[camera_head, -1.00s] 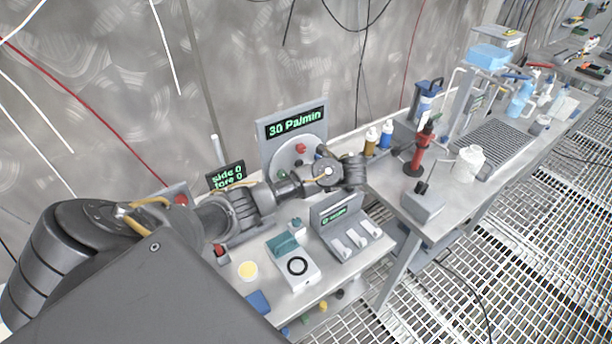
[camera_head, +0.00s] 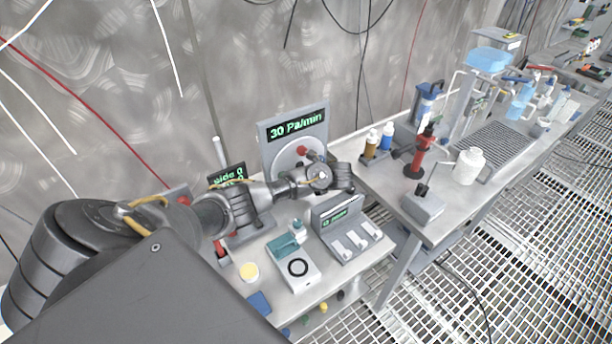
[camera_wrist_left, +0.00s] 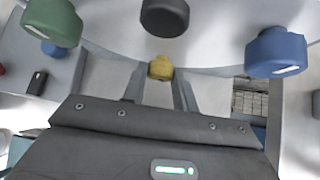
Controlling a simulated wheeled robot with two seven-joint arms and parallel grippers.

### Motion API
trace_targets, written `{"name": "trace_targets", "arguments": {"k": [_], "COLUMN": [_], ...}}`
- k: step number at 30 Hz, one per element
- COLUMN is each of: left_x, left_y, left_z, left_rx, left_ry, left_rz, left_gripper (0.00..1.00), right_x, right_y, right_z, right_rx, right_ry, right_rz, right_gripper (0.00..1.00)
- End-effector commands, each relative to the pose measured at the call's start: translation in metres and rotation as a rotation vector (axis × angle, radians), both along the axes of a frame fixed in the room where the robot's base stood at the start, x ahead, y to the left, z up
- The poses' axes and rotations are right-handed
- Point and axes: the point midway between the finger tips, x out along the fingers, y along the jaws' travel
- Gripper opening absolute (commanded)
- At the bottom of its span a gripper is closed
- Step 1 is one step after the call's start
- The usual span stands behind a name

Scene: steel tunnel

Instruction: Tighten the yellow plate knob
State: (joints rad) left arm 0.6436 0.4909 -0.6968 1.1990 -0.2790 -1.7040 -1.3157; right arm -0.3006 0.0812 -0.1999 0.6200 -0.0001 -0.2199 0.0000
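The yellow plate knob (camera_wrist_left: 160,68) sits at the lower rim of a pale round plate in the left wrist view. My left gripper (camera_wrist_left: 159,78) is open, with one finger on each side of the knob and small gaps showing. Contact cannot be made out. In the head view my left gripper (camera_head: 342,178) is in front of the plate (camera_head: 286,158), below the "30 Pa/min" display (camera_head: 297,124). The yellow knob is hidden there. A red knob (camera_head: 302,150) shows on the plate. My right gripper is not in view.
The wrist view shows a green knob (camera_wrist_left: 52,20), a black knob (camera_wrist_left: 164,17) and a blue knob (camera_wrist_left: 275,52) around the plate.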

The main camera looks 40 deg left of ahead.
Motion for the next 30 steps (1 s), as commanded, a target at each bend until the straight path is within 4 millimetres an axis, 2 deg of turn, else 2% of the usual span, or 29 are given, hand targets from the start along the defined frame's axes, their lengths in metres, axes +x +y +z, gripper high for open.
{"name": "trace_targets", "arguments": {"k": [1,3,8,12,21,30], "left_x": [0.000,0.000,0.001,0.003,0.006,0.006], "left_y": [0.000,0.000,0.000,-0.001,-0.002,-0.001], "left_z": [0.000,0.000,0.001,0.001,-0.005,-0.002], "left_rx": [0.000,0.000,0.010,0.045,0.116,0.129], "left_ry": [0.000,0.000,0.033,0.144,0.381,0.426], "left_rz": [0.000,0.000,0.002,0.002,0.001,0.000], "left_gripper": [0.12,0.06,0.06,0.06,0.06,0.06], "right_x": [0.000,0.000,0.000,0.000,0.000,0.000], "right_y": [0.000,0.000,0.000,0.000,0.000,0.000], "right_z": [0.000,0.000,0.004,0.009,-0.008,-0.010], "right_rx": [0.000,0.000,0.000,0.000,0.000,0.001], "right_ry": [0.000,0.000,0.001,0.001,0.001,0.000], "right_rz": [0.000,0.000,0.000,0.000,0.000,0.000], "right_gripper": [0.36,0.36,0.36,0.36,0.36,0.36]}}
